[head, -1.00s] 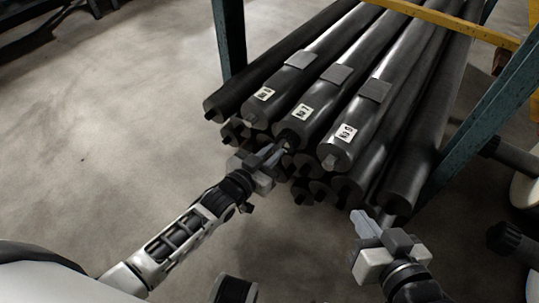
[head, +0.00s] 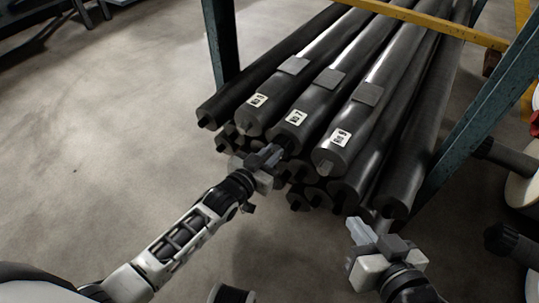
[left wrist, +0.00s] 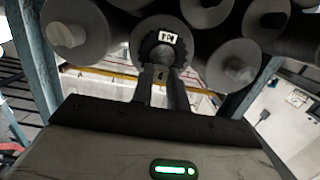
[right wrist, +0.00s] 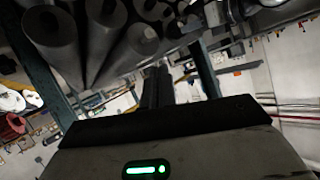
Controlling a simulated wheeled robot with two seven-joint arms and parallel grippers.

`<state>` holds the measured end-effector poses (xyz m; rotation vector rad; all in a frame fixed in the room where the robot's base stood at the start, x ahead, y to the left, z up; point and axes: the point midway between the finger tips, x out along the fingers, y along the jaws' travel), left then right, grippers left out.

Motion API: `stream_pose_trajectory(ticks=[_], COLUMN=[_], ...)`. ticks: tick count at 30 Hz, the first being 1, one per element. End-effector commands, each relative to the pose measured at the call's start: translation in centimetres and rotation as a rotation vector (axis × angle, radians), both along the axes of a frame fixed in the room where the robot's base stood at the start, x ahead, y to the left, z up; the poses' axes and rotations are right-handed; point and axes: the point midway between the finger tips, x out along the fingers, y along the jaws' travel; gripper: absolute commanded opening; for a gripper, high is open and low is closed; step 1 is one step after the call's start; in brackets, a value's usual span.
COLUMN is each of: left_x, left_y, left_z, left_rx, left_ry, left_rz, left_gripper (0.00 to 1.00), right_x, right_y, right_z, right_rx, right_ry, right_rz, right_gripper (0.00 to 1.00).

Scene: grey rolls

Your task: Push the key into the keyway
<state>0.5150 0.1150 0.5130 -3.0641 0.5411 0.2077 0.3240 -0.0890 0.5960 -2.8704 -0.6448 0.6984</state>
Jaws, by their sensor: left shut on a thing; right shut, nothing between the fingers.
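My left gripper (head: 275,151) is at the near end of the middle roll (head: 292,133) in the head view. In the left wrist view its fingers (left wrist: 162,78) point at the dark toothed end (left wrist: 140,36) of a roll, with a white label above the fingertips. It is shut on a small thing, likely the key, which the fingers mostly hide. I cannot tell whether it touches or enters the keyway, and the keyway is not clearly visible. My right gripper (head: 357,228) is shut and empty, to the right and lower, in front of the stack; its fingers (right wrist: 157,72) are together.
Several dark rolls lie stacked between teal posts (head: 221,40), below a yellow bar (head: 440,22). Grey flat pads (head: 329,79) and white labels (head: 297,118) sit on the upper rolls. White-flanged spools (head: 515,195) stand at the right. The floor (head: 110,150) at the left is clear.

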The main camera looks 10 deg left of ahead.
Motion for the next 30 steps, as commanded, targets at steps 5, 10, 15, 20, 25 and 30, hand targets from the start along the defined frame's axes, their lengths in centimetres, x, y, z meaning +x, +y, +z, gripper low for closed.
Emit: stream_pose_trajectory(ticks=[5,10,15,20,25,30], left_x=[0.5,0.5,0.5,0.5,-1.6,-5.5], left_y=[-0.2,-0.2,-0.2,-0.2,0.6,2.0], left_z=[0.0,0.1,0.0,0.0,0.4,1.1], left_rx=[0.0,0.0,0.0,0.0,0.003,0.002], left_ry=[-0.001,-0.001,0.0,0.001,0.004,0.006], left_rz=[0.0,0.0,0.0,0.0,0.0,0.0], left_gripper=[0.0,0.41,0.41,0.41,0.41,0.41], right_x=[0.0,0.0,0.0,0.0,0.0,-0.5], right_y=[0.0,0.0,0.0,0.0,0.0,-0.4], right_z=[-0.2,-0.2,-0.2,-0.1,1.2,-0.1], right_rx=[0.0,0.0,0.0,0.001,0.0,-0.037], right_ry=[0.0,0.0,0.0,-0.002,-0.006,0.07], right_rz=[0.0,0.0,0.0,0.0,0.003,0.005], right_gripper=[0.0,0.0,0.0,0.0,0.0,0.0])
